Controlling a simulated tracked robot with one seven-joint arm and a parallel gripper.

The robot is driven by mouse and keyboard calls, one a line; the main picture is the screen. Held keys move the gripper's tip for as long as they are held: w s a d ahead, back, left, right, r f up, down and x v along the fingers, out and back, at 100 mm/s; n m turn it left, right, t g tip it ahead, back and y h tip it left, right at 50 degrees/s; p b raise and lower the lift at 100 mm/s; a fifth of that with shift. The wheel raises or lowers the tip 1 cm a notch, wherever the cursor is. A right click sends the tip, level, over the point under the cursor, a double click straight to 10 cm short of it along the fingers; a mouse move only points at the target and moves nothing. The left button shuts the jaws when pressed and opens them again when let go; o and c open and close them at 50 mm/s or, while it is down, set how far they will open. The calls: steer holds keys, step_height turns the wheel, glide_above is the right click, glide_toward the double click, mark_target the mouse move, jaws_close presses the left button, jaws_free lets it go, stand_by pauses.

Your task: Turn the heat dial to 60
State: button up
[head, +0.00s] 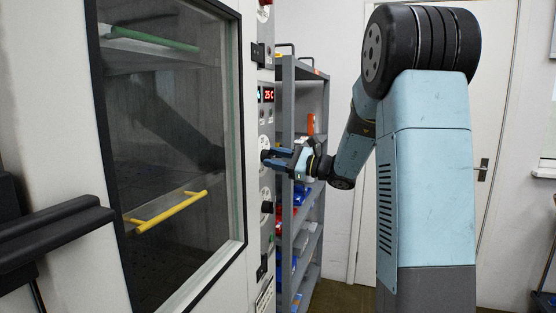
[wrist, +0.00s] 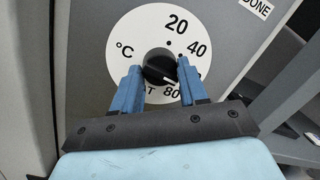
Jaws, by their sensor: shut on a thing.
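The heat dial (wrist: 158,62) is a black round knob on a white disc, with °C, 20, 40 and 80 readable around it. The place between 40 and 80 is covered by my right finger. A short white mark shows on the knob's lower right side; I cannot tell exactly which value it points at. My gripper (wrist: 159,68) has its two blue fingers on either side of the knob, shut on it. In the head view my gripper (head: 273,157) reaches the panel from the right, at the dial's disc (head: 264,143).
A red display (head: 268,95) reading 25 C sits above the dial. Another dial (head: 266,207) is below it. A grey shelf rack (head: 305,75) with bins stands close behind my gripper.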

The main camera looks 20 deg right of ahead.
steer(key=shift+a+f, duration=0.2)
steer(key=shift+a, duration=0.1)
steer(key=o, duration=0.8)
steer(key=shift+o, duration=1.3)
steer(key=shift+d+r, duration=0.1)
steer(key=shift+d, duration=0.15)
steer(key=v, duration=1.3)
steer(key=shift+d, duration=0.25)
steer(key=shift+s+a, duration=0.1)
steer(key=shift+s, duration=0.1)
